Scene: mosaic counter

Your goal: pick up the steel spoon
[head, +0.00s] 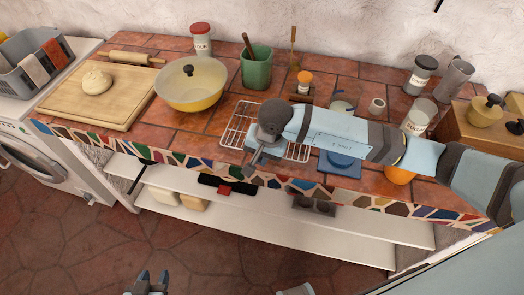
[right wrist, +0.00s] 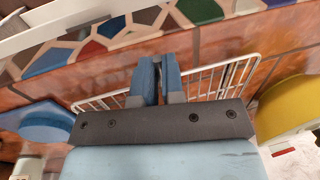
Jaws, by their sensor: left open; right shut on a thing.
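My right gripper (head: 253,161) reaches over the counter from the right and points down at the front of the wire rack (head: 236,126). In the right wrist view its blue fingers (right wrist: 160,78) are close together, with only a thin gap. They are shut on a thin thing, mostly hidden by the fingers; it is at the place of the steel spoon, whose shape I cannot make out. My left gripper (head: 152,277) is at the bottom of the head view, low in front of the counter, open and empty.
A yellow lidded pan (head: 190,92) stands left of the rack, a blue dish (head: 342,166) right of it. The green utensil pot (head: 256,70) stands behind. An orange (head: 398,174) lies under my right arm. The mosaic edge (head: 150,152) borders the counter front.

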